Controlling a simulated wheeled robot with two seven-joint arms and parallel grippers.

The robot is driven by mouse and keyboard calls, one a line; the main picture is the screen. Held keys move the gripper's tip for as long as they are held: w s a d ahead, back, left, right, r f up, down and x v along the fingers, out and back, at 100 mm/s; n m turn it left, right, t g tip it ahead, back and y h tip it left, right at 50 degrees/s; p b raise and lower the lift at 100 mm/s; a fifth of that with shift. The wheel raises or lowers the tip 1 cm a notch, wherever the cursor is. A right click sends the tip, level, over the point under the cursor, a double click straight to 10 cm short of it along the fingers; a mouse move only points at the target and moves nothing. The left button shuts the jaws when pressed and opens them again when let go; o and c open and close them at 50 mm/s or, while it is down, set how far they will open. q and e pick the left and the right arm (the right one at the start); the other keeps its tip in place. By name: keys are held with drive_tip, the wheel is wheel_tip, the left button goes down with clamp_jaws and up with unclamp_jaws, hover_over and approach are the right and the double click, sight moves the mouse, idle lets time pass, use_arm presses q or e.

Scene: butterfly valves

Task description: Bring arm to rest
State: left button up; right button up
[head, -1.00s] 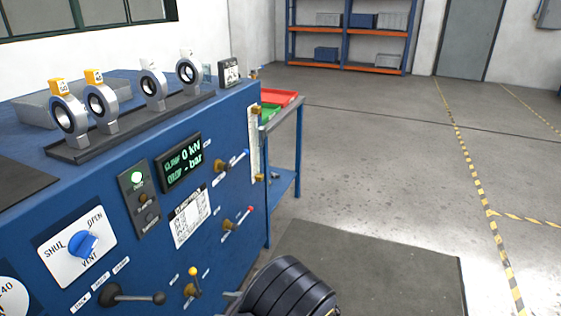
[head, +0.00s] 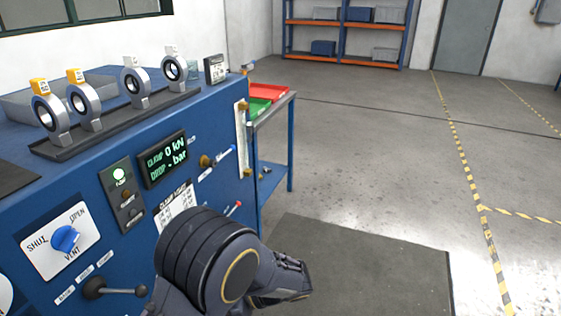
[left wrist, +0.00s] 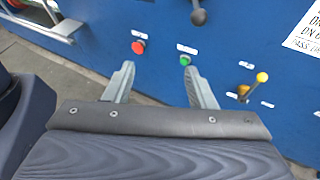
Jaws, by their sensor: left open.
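My left gripper (left wrist: 160,85) shows in the left wrist view with its two grey fingers spread apart and nothing between them. Its fingers point at the blue front panel, toward a red button (left wrist: 138,47) and a green button (left wrist: 184,59); the gap to the panel is hard to judge. In the head view a dark, ribbed link of my arm (head: 205,260) rises from the bottom edge in front of the bench. The left fingertips cannot be made out there. My right gripper is not in view.
The blue test bench (head: 215,130) fills the left, with several valves on a black rail (head: 120,125). A yellow-knobbed lever (left wrist: 262,77) and a black-knobbed lever (left wrist: 198,17) stick out near my left gripper. A side table (head: 290,135) stands beyond. Open floor (head: 370,150) lies right.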

use_arm(q)
drive_tip(key=s+a+r+n+t+h+p, duration=0.2)
drive_tip(key=s+r+n+t+h+p, duration=0.1)
drive_tip(key=s+r+n+h, duration=0.4)
drive_tip(key=s+a+r+n+t+h+p, duration=0.2)
drive_tip(key=s+r+n+t+h+p, duration=0.2)
drive_tip(key=s+r+n+h+p, duration=0.2)
wheel_tip(320, 180, up, 6)
drive_tip(key=s+n+h, duration=0.2)
drive_tip(key=n+h, duration=0.2)
drive_tip(key=n, duration=0.2)
drive_tip(key=shift+s+f+n, duration=0.2)
drive_tip(key=shift+n, duration=0.2)
drive_tip(key=shift+a, duration=0.1)
idle(3.4)
